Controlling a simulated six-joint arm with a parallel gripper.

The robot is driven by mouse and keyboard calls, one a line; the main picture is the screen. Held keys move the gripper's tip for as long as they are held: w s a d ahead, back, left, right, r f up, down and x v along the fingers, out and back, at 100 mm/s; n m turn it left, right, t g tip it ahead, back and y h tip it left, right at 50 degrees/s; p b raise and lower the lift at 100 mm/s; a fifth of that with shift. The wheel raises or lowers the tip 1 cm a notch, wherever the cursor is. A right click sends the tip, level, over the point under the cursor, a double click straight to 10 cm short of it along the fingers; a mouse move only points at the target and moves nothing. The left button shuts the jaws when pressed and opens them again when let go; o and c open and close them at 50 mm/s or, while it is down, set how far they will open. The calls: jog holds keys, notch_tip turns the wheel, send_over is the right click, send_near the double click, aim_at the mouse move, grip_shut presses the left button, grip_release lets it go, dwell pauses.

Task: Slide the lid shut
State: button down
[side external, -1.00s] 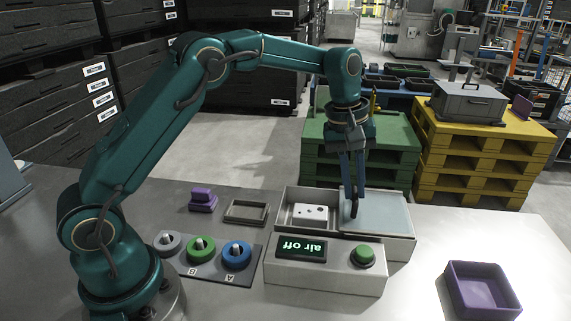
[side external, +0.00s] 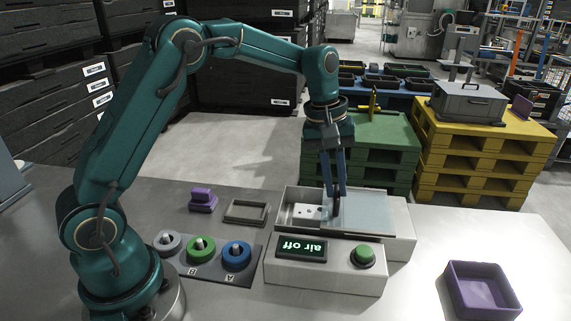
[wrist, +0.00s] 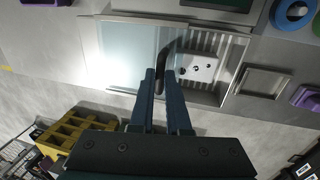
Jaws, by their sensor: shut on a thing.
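The lid (side external: 365,213) is a pale, glassy sliding panel on a grey box (side external: 402,243). It covers the right part of the box's opening in the side view; the left part is open. My gripper (side external: 335,212) is shut on the dark upright handle (wrist: 164,66) at the lid's left edge. The lid (wrist: 130,48) also shows in the wrist view. A white block with dark holes (wrist: 197,67) lies inside the open part on a ribbed floor.
Blue, green and grey rings (side external: 236,255) stand on pegs at left. A grey frame (side external: 246,211), a purple piece (side external: 202,199) and a purple tray (side external: 481,289) lie apart.

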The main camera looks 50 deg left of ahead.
jog(key=s+a, duration=0.6)
jog(key=shift+s+a, duration=0.2)
jog(key=shift+a, duration=0.15)
jog(key=c, duration=0.9)
grip_release()
jog(key=shift+d, duration=0.1)
jog(key=r, duration=0.5)
jog(key=shift+s+a, duration=0.35)
jog(key=shift+a, duration=0.05)
